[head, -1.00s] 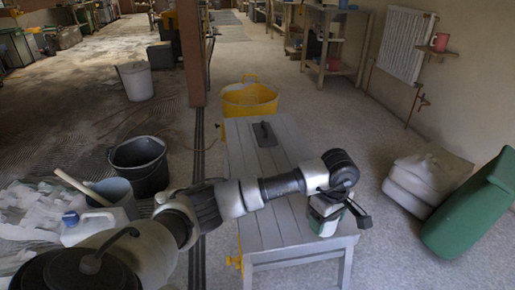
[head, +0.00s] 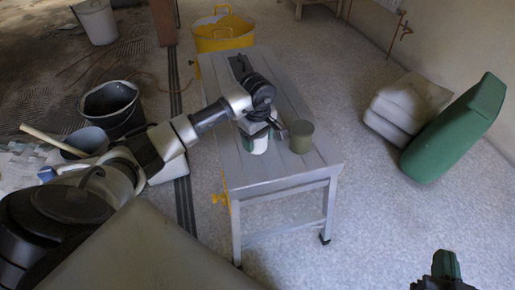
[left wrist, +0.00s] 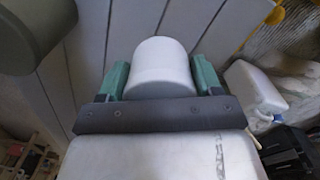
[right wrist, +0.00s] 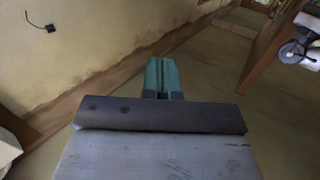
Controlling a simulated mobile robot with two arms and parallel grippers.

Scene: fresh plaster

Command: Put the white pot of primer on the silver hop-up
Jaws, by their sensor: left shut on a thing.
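The silver hop-up (head: 285,172) is a grey slatted bench in the middle of the head view. My left gripper (head: 258,127) is over its top, shut on the white pot of primer (head: 255,146). In the left wrist view the white pot (left wrist: 163,68) sits between the two green fingers, with the grey slats behind it. I cannot tell whether its base touches the slats. My right gripper (head: 445,268) is at the bottom right of the head view, away from the hop-up. Its fingers are together and empty in the right wrist view (right wrist: 160,78).
An olive pot (head: 301,136) stands on the hop-up just right of the white pot. A dark trowel (head: 240,66) lies at the far end, partly behind my arm. A yellow tub (head: 224,38) is behind, a black bucket (head: 110,106) left, a green roll-like object (head: 455,130) right.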

